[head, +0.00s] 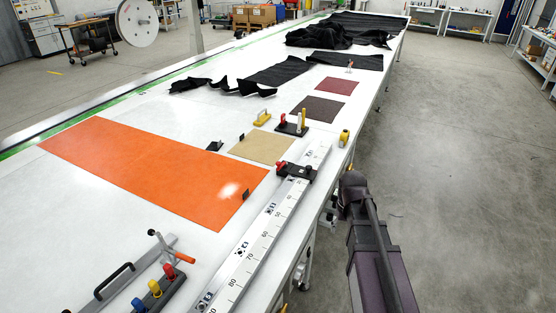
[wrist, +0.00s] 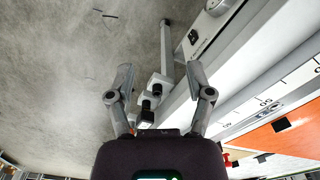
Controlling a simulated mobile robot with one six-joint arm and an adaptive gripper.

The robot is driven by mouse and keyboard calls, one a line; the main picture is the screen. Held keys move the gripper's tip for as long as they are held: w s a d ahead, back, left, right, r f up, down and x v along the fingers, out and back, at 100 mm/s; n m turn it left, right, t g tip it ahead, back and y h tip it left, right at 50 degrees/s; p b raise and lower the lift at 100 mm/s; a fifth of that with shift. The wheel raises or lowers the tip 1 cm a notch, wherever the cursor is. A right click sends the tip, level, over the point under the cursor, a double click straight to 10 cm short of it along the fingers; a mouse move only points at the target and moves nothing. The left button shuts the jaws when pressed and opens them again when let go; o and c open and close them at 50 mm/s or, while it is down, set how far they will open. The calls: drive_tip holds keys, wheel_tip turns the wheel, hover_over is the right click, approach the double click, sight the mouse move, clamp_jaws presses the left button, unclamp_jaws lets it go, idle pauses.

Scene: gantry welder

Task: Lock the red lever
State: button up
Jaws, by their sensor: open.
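In the head view a small red lever (head: 281,168) sits on a black clamp (head: 297,172) at the far part of the white ruler rail (head: 262,236). Other red handles show too: one on a black base (head: 283,119) farther back, and a red knob (head: 168,271) beside yellow and blue ones in front. I cannot tell for certain which is the task's lever. My gripper (wrist: 158,78) is open and empty in the wrist view, its fingers apart over the floor beside the table edge. A small red patch (wrist: 227,160) shows at the lower right there. My arm stands right of the table.
The long white table (head: 70,215) carries an orange sheet (head: 150,165), a tan sheet (head: 262,147) and dark cloths (head: 320,35). A bar with a black handle (head: 114,281) lies at the front. The floor (head: 455,180) to the right is clear.

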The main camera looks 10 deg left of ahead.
drive_tip(key=w+a+r+n+p, duration=0.25)
drive_tip(key=w+a+r, duration=0.2)
drive_tip(key=w, duration=0.55)
drive_tip(key=w+a+r+n+p, duration=0.2)
drive_tip(key=w+a+r+p, duration=0.15)
drive_tip(key=w+a, duration=0.4)
wheel_tip(320, 180, up, 5)
drive_tip(key=n+p, duration=0.4)
drive_tip(key=p, duration=0.2)
hover_over(278, 162)
drive_tip(key=shift+s+d+f+m, duration=0.1)
drive_tip(key=shift+m, duration=0.15)
wheel_tip(278, 162, down, 14)
drive_tip(key=b, duration=1.4)
drive_tip(key=shift+r, duration=0.25)
